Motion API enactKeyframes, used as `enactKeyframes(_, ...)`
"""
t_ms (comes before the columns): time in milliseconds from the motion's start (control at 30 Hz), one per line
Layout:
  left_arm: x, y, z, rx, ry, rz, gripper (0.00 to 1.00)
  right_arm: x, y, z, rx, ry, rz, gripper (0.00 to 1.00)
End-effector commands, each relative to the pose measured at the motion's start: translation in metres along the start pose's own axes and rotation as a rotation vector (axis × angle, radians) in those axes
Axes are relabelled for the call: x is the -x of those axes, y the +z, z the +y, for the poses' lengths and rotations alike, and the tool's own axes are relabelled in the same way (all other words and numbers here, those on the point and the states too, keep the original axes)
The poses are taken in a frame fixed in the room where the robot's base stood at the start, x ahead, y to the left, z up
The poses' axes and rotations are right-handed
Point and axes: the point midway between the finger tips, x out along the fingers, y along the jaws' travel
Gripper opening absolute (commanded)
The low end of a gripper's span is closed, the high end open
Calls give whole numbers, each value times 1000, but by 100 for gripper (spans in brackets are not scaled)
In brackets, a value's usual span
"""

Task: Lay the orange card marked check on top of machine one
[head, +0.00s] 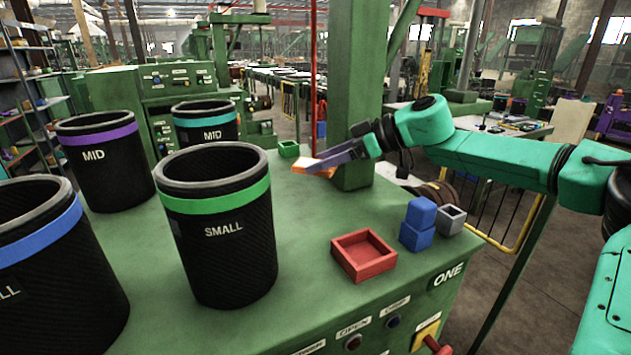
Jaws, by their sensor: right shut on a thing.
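The orange card (306,164) is at the tip of my right gripper (325,164), which is shut on it. The card shows as a small orange piece; its marking is too small to read. The gripper reaches in from the right and is over the far part of the green top of machine one (310,300), beside the green post. I cannot tell whether the card touches the top. The front of the machine carries the label ONE. My left gripper is not in view.
Black sleeves marked SMALL (222,245) and MID (103,170) stand at left and centre. A red tray (364,256), blue blocks (417,238) and a grey hollow block (451,219) sit near the right edge. A green post (357,90) rises behind. The top between sleeve and tray is clear.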

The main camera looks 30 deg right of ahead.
Motion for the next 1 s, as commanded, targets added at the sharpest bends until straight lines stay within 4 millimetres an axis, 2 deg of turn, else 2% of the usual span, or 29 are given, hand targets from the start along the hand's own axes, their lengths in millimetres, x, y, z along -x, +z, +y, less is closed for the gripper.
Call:
enactKeyframes(100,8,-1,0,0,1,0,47,-18,-9,-1,-2,-4,-5,13)
enactKeyframes(333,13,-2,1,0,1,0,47,-31,17,0,-5,-3,1,13)
enactKeyframes(500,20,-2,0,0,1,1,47,-47,47,-1,-6,-3,0,13)
enactKeyframes(867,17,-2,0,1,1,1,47,-52,56,-1,-1,-1,0,13)
enactKeyframes(900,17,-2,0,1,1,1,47,-52,56,-1,-1,-1,0,75)
enactKeyframes(933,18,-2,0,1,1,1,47,-52,56,-1,-1,-1,0,80)
enactKeyframes(1000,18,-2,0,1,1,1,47,-52,56,-1,-1,-1,-1,80)
